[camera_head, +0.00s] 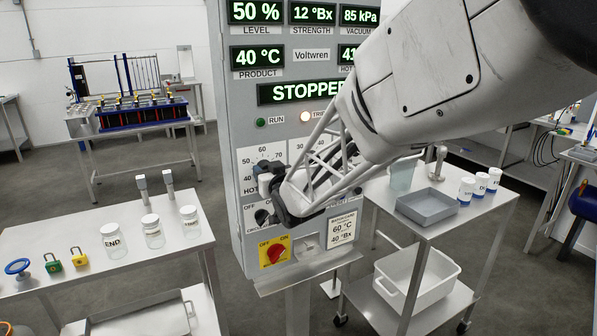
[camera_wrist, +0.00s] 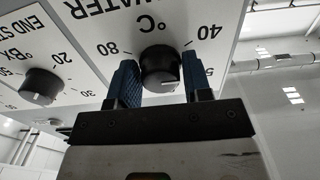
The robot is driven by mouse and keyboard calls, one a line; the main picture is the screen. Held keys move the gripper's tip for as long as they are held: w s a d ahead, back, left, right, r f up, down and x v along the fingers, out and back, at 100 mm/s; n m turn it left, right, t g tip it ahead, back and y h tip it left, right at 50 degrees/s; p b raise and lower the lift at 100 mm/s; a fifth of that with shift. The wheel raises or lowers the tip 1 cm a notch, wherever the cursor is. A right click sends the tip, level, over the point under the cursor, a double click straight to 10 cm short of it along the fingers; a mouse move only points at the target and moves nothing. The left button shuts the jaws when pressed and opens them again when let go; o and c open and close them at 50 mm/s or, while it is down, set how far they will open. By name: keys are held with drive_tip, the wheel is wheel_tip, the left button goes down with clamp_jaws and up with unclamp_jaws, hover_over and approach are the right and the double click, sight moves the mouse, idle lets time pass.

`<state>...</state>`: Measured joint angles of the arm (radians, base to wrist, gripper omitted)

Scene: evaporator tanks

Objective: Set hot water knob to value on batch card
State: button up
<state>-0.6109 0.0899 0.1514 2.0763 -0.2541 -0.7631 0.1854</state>
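The black hot water knob (camera_wrist: 160,68) shows in the wrist view on its white °C dial plate, with the picture upside down. A white mark shows low on the knob's face, right of centre; the scale value there cannot be read. My gripper (camera_wrist: 161,82) has one blue finger on each side of the knob, very near its sides; whether they press on it cannot be told. The numbers 80 and 40 are visible. In the head view my gripper (camera_head: 272,190) is at the panel and largely hides this dial. The batch card (camera_head: 341,231) below reads 60 °C and 40 °Bx.
The end-strength knob (camera_wrist: 39,86) is beside the dial in the wrist view. A red switch on a yellow plate (camera_head: 275,251) is below my gripper. Tables with jars (camera_head: 153,232) and a grey tray (camera_head: 426,206) flank the panel (camera_head: 228,140). The display reads STOPPED.

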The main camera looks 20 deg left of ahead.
drive_tip(key=c, duration=0.4)
drive_tip(key=shift+m, duration=1.6)
drive_tip(key=m, duration=0.4)
drive_tip(key=shift+m, duration=0.3)
drive_tip(key=m, duration=0.5)
drive_tip(key=shift+r, duration=0.1)
drive_tip(key=m, duration=0.5)
